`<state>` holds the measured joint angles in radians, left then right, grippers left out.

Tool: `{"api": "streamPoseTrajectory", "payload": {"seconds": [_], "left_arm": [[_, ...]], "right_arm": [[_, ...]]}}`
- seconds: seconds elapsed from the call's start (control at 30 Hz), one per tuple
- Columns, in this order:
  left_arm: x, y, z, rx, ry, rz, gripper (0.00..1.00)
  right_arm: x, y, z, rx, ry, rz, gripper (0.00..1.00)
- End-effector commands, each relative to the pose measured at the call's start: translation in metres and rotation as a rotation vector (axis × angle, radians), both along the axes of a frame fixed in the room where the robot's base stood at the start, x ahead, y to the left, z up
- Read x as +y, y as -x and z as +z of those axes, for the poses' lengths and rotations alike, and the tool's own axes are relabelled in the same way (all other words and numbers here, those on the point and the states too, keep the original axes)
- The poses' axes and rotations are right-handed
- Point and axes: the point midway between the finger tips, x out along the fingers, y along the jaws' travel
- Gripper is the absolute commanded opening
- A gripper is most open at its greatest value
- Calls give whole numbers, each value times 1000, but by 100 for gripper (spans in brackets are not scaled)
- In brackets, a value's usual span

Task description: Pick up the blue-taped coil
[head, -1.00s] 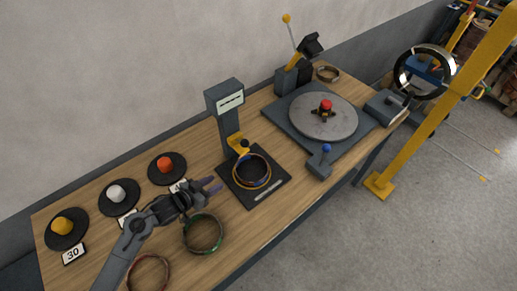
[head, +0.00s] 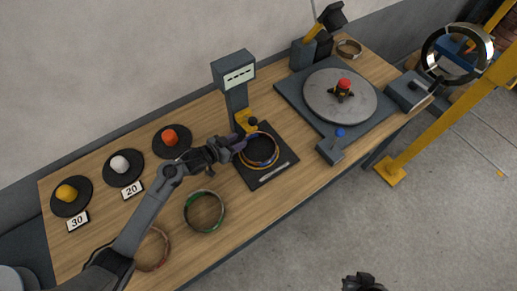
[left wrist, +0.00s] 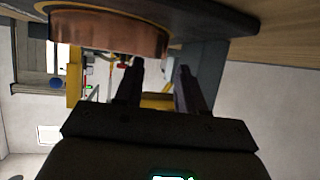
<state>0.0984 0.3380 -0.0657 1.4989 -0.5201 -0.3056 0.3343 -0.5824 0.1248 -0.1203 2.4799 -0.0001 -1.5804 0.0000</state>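The blue-taped coil (head: 262,151), a ring with copper and dark blue bands, lies on the black plate in front of the grey gauge post. My left gripper (head: 240,146) is at its left rim in the head view. In the left wrist view, the coil's copper side (left wrist: 110,32) fills the upper left, close to the fingertips. The two left fingers (left wrist: 160,68) are apart, with no coil clearly between them. Whether they touch the coil cannot be told. A dark part of my right gripper (head: 362,284) shows at the bottom edge of the head view; its fingers are unclear.
A green-taped coil (head: 204,211) and a red-brown coil (head: 152,249) lie nearer, the latter partly behind my left arm. The grey gauge post (head: 235,88) with a yellow clamp (head: 244,120) stands just behind the blue-taped coil. A round turntable (head: 322,99) is to the right.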

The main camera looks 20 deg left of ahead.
Motion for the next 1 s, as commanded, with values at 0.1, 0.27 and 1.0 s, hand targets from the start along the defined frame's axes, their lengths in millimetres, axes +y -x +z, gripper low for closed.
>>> {"api": "streamPoseTrajectory", "payload": {"seconds": [0.1,0.27,1.0], "left_arm": [[-8,-15,-8,-1,2,0,39],[-14,-29,-16,0,3,-1,39],[-16,-34,-19,1,0,-1,0]], "right_arm": [[0,0,-5,-1,-1,-1,0],[1,-1,-9,-2,-2,-2,0],[2,-1,-9,-3,-7,-5,0]]}}
